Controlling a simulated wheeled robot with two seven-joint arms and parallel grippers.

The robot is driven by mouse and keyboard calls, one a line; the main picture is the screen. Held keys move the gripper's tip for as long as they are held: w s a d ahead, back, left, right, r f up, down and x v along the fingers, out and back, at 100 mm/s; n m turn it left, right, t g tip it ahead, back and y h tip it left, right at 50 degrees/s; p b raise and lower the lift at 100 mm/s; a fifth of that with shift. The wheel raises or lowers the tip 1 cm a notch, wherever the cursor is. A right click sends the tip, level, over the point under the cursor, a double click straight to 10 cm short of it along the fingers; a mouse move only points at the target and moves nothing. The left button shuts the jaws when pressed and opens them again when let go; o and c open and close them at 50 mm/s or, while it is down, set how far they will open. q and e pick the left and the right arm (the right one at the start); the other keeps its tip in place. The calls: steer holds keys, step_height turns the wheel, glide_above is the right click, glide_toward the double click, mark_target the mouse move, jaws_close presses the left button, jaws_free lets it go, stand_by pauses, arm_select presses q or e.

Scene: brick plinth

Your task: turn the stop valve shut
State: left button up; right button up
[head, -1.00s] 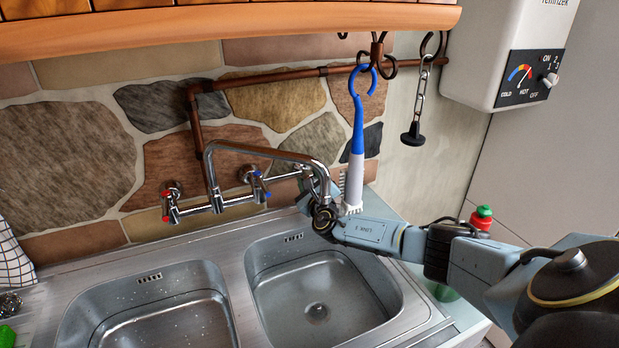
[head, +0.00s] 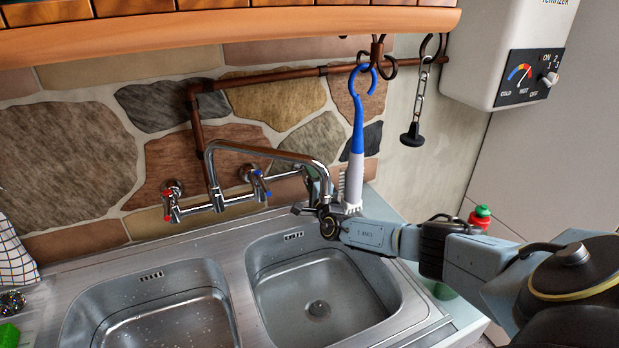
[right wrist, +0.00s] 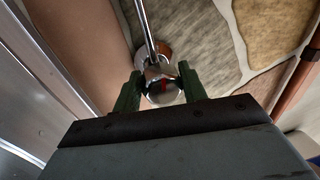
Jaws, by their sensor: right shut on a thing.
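The stop valve (right wrist: 161,93) is a rounded chrome body with a red mark, at the centre of the right wrist view. A thin chrome rod or pipe runs up from it, and a round flange sits behind it at the stone wall. My right gripper (right wrist: 160,82) has one green finger on each side of the valve and is shut on it. In the head view my right gripper (head: 318,209) is behind the sink, by the tap spout's end, and the valve is mostly hidden there. My left gripper is not in view.
The chrome mixer tap (head: 217,203) and its spout stand just left of my right gripper. A blue and white brush (head: 357,150) hangs close beside it. A plug on a chain (head: 412,134) hangs farther right. The double sink (head: 241,290) lies in front, empty.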

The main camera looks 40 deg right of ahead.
steer(key=shift+n, duration=0.8)
steer(key=shift+n+y, duration=0.3)
steer(key=o, duration=0.7)
steer(key=shift+s, duration=0.1)
steer(key=shift+s+a+f+p, duration=0.1)
steer(key=shift+s+a+p, duration=0.05)
steer(key=shift+s+p, duration=0.35)
steer(key=p+v, duration=0.2)
steer(key=v, duration=1)
